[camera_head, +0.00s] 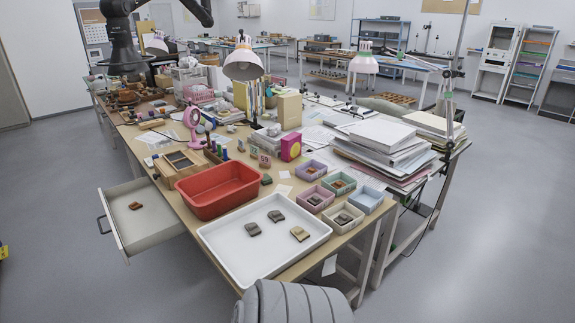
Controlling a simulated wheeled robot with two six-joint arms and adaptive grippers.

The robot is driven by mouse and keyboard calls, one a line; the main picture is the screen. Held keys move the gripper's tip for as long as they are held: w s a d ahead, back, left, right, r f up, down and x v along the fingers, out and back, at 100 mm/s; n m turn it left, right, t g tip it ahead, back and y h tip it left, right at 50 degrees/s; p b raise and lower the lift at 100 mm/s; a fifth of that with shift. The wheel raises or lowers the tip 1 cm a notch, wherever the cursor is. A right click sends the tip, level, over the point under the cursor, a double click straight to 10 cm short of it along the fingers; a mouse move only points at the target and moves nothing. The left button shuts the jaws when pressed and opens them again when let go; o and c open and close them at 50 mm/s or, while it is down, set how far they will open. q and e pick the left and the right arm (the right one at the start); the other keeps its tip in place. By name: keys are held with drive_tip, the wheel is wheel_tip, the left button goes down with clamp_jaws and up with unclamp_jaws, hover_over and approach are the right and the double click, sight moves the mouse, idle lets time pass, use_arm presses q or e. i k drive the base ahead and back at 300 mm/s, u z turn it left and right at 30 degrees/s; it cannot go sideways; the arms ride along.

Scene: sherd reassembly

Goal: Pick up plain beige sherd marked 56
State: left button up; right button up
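A beige sherd (299,233) lies in the right part of the white tray (222,243) at the front of the table. A grey sherd (252,229) and a dark brownish sherd (276,215) lie in the same tray, apart from it. Any number on the sherds is too small to read. More small sherds lie in the small coloured boxes to the right, and a reddish-brown sherd (135,205) lies in the open drawer (150,226). Neither of my grippers' fingertips shows. A dark arm-like part hangs in at the top left, without visible fingers.
A red bin (219,190) stands behind the white tray. Small boxes, including a lilac one (314,203) and a blue one (366,201), stand to its right. Paper stacks (385,140) and lamps stand farther back. A grey ribbed object (295,303) is at the front edge.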

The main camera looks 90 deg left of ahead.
sight(301, 235)
drive_tip(key=u, duration=0.15)
drive_tip(key=i, duration=1.75)
drive_tip(key=u, duration=3.55)
drive_tip(key=i, duration=1)
